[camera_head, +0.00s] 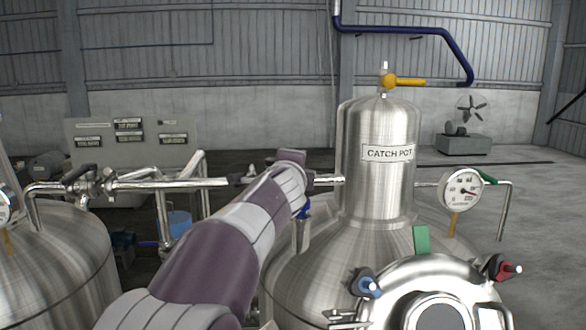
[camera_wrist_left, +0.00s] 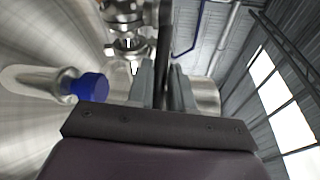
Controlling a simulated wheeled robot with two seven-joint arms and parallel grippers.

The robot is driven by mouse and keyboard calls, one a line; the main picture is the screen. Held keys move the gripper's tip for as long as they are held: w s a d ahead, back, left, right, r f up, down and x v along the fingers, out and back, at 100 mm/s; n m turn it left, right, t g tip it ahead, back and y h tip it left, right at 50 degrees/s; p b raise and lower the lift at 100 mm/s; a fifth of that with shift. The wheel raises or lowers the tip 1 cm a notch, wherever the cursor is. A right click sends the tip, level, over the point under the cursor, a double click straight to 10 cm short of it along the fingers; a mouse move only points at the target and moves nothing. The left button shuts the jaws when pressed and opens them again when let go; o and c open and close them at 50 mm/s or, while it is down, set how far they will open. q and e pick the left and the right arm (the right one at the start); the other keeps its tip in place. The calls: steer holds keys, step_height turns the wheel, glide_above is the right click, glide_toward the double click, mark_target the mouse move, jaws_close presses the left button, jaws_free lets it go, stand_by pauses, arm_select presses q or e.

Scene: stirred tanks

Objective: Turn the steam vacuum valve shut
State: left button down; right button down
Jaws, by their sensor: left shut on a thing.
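My left arm reaches up from the bottom of the head view to a horizontal steel pipe (camera_head: 216,183) left of the catch pot (camera_head: 380,185). My wrist hides the gripper's fingers and most of the valve there. In the left wrist view my left gripper (camera_wrist_left: 164,88) has its two grey fingers closed on a dark upright bar (camera_wrist_left: 165,42), which looks like the handle of the steam vacuum valve. Metal pipe fittings (camera_wrist_left: 128,45) stand just left of the bar. How far the handle is turned cannot be told. My right gripper is not in view.
A blue-capped steel stub (camera_wrist_left: 88,87) is close to the left of my gripper. A steel tank (camera_head: 50,265) stands at left. The catch pot carries a yellow-handled valve (camera_head: 402,81). A gauge (camera_head: 461,190) and a red clamp knob (camera_head: 503,268) are at right.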

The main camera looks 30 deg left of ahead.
arm_select(q)
steer(key=shift+f, duration=0.5)
steer(key=c, duration=1.4)
jaws_free()
steer(key=shift+r, duration=0.1)
steer(key=shift+s+d, duration=0.35)
steer(key=shift+s, duration=0.3)
steer(key=d+b+v, duration=0.1)
steer(key=v, duration=1.2)
steer(key=shift+w+r, duration=0.25)
steer(key=shift+w, duration=0.1)
